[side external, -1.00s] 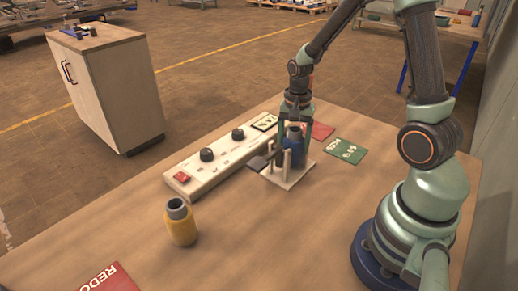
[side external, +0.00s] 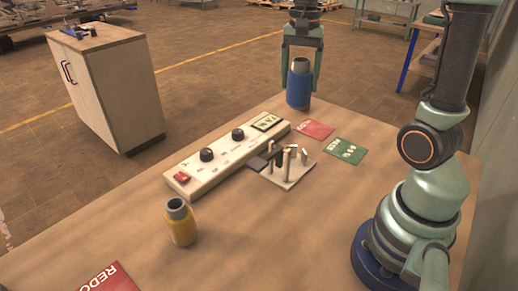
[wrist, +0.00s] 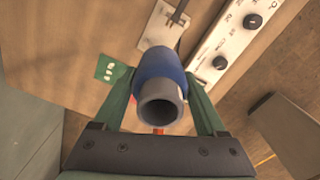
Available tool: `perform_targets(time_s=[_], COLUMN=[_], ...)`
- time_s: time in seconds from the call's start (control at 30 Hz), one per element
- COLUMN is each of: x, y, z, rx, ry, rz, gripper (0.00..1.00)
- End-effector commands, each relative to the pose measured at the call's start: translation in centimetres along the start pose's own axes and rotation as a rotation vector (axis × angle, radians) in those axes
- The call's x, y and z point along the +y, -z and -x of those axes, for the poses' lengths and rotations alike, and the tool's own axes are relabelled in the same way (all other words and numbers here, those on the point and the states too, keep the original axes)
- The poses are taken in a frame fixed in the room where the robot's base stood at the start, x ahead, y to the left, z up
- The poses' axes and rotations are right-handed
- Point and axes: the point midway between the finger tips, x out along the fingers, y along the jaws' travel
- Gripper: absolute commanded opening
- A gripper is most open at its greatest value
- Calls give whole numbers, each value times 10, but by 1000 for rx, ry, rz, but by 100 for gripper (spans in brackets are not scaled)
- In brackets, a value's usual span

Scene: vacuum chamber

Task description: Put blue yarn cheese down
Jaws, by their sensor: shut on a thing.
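A control panel (side external: 215,163) with knobs lies beside the holder. Red (side external: 316,130) and green (side external: 345,151) cards lie at the right, and another red card (side external: 110,281) at the front.

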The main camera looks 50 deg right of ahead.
Motion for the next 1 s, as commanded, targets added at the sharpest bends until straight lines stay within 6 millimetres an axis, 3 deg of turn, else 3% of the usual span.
perform_targets(time_s=[0.23, 0.4, 0.6, 0.83, 1.0], x=[31, 79, 132, 160, 163], y=[36, 78, 111, 123, 123], z=[7, 6, 6, 2, -26], rx=[0, 0, 1, -1, -5], ry=[0, 0, 0, 0, -2], rz=[-12, -16, -13, -6, -4], gripper=[5, 5, 5, 5, 5])
